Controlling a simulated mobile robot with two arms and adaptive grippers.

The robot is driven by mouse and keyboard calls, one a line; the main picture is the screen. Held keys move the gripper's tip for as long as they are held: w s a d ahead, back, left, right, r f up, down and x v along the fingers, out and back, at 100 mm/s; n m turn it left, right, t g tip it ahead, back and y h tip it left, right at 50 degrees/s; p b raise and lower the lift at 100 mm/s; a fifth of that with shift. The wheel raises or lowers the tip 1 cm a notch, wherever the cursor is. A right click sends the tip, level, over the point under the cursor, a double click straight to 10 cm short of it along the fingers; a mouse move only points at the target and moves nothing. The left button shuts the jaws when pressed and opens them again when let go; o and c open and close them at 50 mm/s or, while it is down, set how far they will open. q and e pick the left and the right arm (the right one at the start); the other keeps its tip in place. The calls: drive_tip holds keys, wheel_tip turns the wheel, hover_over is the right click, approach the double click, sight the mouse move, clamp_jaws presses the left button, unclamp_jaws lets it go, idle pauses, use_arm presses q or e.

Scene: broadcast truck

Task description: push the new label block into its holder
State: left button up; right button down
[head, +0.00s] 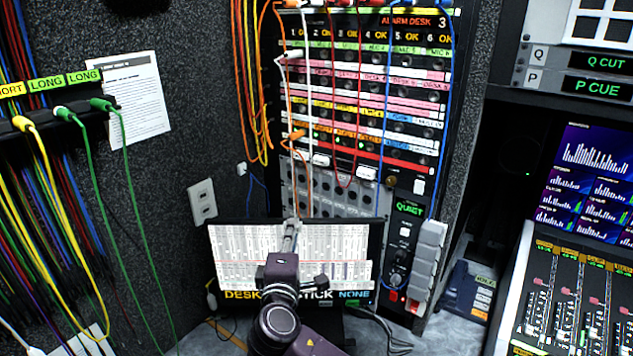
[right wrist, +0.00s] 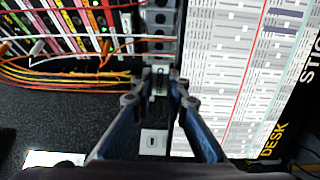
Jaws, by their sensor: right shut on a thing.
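My right gripper (head: 291,228) reaches up from the bottom middle of the head view, over the monitor, to the lower left of the patch panel (head: 352,207). In the right wrist view the right gripper (right wrist: 160,82) has its fingertips close together on a small pale greenish piece (right wrist: 159,88), likely the label block; its face is too small to read. In the head view it is not clearly visible. A grey strip with dark openings (right wrist: 160,30) lies just beyond the tips; I cannot tell which opening is the holder, or whether the piece touches it. My left gripper is out of view.
The monitor (head: 232,262) stands close behind and beside my right arm. Orange cables (head: 256,100) and several patch cords hang at the panel's left and front. A wall socket plate (head: 202,201) is to the left. A mixing desk (head: 570,310) is at right.

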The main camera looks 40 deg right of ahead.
drive_tip(key=w+d+r+m+g+h+p, duration=0.1)
drive_tip(key=w+d+r+m+g+h, duration=0.1)
drive_tip(key=d+r+m+g+h, duration=0.3)
drive_tip(key=d+r+m+g, duration=0.1)
drive_tip(key=d+r+g, duration=0.2)
drive_tip(key=d, duration=0.1)
drive_tip(key=shift+r, duration=0.2)
drive_tip(key=shift+p, duration=0.3)
drive_tip(key=shift+d, duration=0.15)
drive_tip(key=shift+b+x, duration=0.5)
drive_tip(key=shift+x, duration=2.25)
drive_tip(key=shift+b+x, duration=0.35)
drive_tip(key=shift+x, duration=1.75)
